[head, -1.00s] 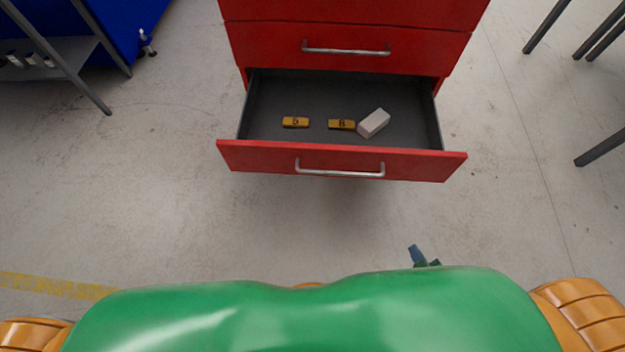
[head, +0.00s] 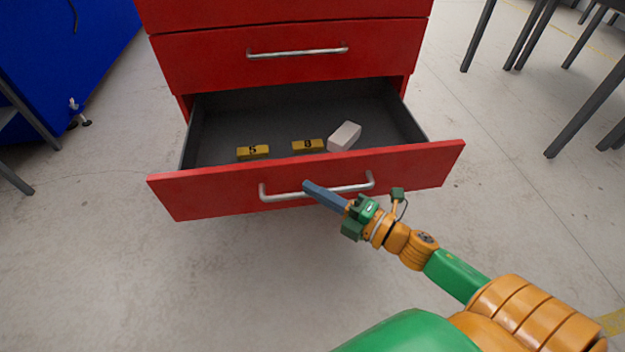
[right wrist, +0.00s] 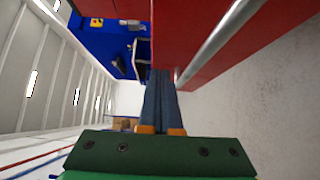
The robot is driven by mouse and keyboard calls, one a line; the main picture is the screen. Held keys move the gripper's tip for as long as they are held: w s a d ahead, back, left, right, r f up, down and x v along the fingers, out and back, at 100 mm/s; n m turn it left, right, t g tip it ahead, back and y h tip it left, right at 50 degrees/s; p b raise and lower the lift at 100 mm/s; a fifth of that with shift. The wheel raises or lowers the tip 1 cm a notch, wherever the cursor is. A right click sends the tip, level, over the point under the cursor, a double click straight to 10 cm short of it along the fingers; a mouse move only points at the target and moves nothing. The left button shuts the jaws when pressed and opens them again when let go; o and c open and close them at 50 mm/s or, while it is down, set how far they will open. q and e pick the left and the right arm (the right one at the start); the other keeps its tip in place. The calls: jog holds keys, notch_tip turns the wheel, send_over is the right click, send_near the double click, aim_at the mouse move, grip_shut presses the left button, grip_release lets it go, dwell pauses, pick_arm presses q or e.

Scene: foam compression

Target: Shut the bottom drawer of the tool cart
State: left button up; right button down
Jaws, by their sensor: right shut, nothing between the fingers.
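The red tool cart (head: 205,60) stands ahead of me. Its bottom drawer (head: 415,165) is pulled well out, with a red front and a silver bar handle (head: 345,190). My right gripper (head: 308,187) is shut and empty, with its blue fingertips in front of the drawer front at the handle. In the right wrist view, the shut fingers (right wrist: 160,95) reach along the red drawer front (right wrist: 200,25) and the handle bar (right wrist: 215,40) runs to their right. I cannot tell whether they touch. My left gripper is not in view.
A blue cabinet (head: 60,45) is at the left. Grey table legs (head: 585,110) stand at the right. The floor before the drawer is clear.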

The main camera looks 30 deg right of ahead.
aim_at(297, 168)
jog(key=w, duration=0.1)
jog(key=w+d, duration=0.1)
jog(key=shift+w+f+b, duration=0.15)
jog(key=shift+w+b, duration=0.15)
jog(key=shift+b, duration=0.05)
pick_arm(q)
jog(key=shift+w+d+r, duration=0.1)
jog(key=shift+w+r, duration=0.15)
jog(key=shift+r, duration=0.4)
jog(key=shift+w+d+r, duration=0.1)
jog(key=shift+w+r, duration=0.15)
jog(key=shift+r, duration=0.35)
pick_arm(e)
jog(key=shift+w+d, duration=0.15)
jog(key=shift+w, duration=0.3)
